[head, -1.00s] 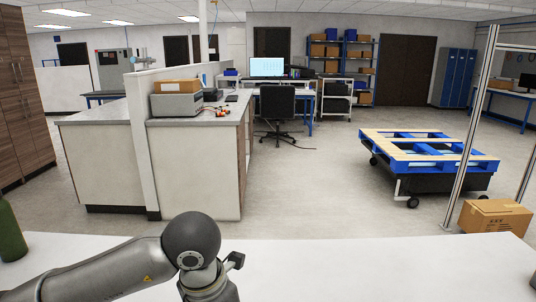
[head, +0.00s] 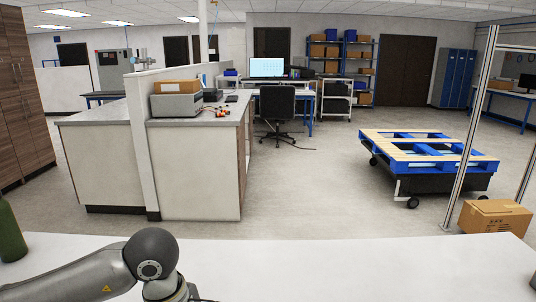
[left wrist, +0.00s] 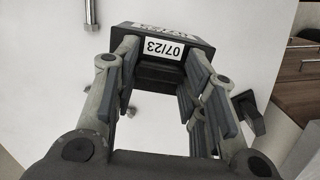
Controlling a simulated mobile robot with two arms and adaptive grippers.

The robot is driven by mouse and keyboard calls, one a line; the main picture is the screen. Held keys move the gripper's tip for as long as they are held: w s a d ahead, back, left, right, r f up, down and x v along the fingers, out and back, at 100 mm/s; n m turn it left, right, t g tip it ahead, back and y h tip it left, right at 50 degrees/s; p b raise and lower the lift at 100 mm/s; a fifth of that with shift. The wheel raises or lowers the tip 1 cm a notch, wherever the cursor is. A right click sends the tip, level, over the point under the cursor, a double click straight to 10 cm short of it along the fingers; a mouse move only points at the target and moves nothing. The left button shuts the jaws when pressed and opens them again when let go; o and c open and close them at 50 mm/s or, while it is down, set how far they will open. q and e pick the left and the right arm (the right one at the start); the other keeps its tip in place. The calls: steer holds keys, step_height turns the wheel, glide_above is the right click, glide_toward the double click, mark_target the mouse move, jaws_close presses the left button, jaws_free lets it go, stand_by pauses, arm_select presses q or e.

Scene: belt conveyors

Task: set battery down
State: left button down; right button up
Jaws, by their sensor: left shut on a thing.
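A black battery (left wrist: 148,33) with a white "07/23" label is in the left wrist view, at the top middle. My left gripper (left wrist: 160,75) is shut on it, with one finger on each side. A white surface shows behind and around the battery; I cannot tell how far the battery is from it. In the head view only my left arm shows, at the bottom left over the white table (head: 380,270); its gripper and the battery are out of that view. My right gripper is in neither view.
A green bottle (head: 10,232) stands at the table's left edge.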

arm_select(q)
steer(key=a+m, duration=0.1)
steer(key=m, duration=0.1)
steer(key=s+a+f+m, duration=0.1)
steer(key=m, duration=0.2)
steer(key=a+m, duration=0.1)
steer(key=m, duration=0.1)
steer(key=shift+s+f+g+y, duration=0.2)
steer(key=shift+g+y, duration=0.1)
steer(key=shift+s+a+f+m+y, duration=0.15)
steer(key=shift+s+a+f+m, duration=0.2)
steer(key=shift+m, duration=0.95)
steer(key=shift+s+a+f+m+y, duration=0.15)
steer(key=shift+s+a+m, duration=0.25)
steer(key=shift+m, duration=0.9)
steer(key=shift+s+a+f+m+y, duration=0.1)
steer(key=shift+s+a+f+m, duration=0.3)
steer(key=shift+m, duration=0.9)
steer(key=shift+w+a+r, duration=0.15)
